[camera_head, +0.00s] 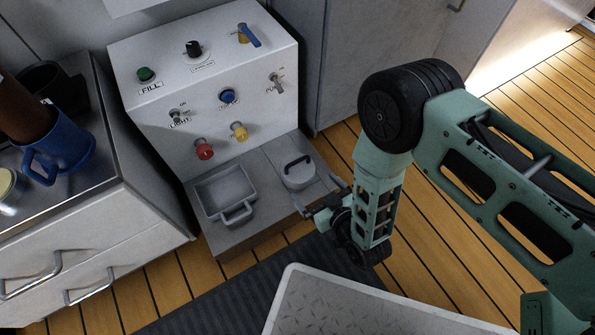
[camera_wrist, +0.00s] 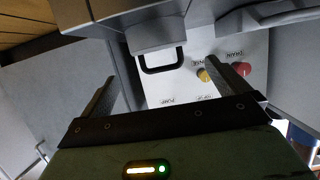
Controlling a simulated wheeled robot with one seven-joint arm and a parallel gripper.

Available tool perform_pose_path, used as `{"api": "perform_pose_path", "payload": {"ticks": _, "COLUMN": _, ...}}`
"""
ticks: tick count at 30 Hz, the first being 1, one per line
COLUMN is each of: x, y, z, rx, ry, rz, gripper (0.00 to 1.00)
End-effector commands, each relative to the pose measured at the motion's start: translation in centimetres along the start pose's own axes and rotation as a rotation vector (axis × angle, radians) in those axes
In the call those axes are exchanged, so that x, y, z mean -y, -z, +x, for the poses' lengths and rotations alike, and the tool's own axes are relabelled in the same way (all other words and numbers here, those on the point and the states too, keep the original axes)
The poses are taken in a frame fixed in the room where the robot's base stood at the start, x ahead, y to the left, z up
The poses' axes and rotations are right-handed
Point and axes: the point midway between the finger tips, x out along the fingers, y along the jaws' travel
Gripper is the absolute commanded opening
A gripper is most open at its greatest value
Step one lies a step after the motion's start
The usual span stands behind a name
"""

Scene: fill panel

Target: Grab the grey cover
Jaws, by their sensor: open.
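The grey cover (camera_head: 299,176) is a small rounded lid with a dark arched handle on top. It sits on the right part of the grey ledge (camera_head: 262,217) at the foot of the panel. In the wrist view the cover (camera_wrist: 155,36) is at the top centre, its black handle hanging into the space framed by the fingers. My gripper (camera_head: 320,197) is open and empty, just right of and in front of the cover in the head view. In the wrist view my gripper (camera_wrist: 161,72) has its two fingers spread wide, apart from the handle.
A grey open pan (camera_head: 225,190) with a handle sits left of the cover. The white panel (camera_head: 170,100) behind carries knobs, switches and red and yellow fittings. A blue mug (camera_head: 62,150) stands on the left counter. A white textured surface (camera_head: 340,308) lies in front.

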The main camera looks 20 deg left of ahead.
Motion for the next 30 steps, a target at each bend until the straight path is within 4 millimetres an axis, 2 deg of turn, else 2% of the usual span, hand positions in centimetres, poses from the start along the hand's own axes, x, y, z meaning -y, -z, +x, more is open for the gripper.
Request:
{"api": "perform_pose_path", "payload": {"ticks": 1, "x": 0.0, "y": -0.4, "z": 1.4, "rx": -0.005, "ry": 0.000, "rz": 0.000, "gripper": 1.00}}
{"api": "perform_pose_path", "payload": {"ticks": 7, "x": 0.0, "y": -0.3, "z": 4.9, "rx": -0.003, "ry": 0.001, "rz": 0.000, "gripper": 1.00}}
{"api": "perform_pose_path", "payload": {"ticks": 16, "x": 0.0, "y": -0.4, "z": 6.9, "rx": 0.000, "ry": 0.001, "rz": 0.000, "gripper": 1.00}}
{"api": "perform_pose_path", "payload": {"ticks": 25, "x": -0.2, "y": -0.8, "z": 10.6, "rx": -0.002, "ry": 0.000, "rz": -0.001, "gripper": 1.00}}
{"api": "perform_pose_path", "payload": {"ticks": 30, "x": -0.2, "y": -0.6, "z": 11.3, "rx": 0.001, "ry": 0.000, "rz": 0.000, "gripper": 1.00}}
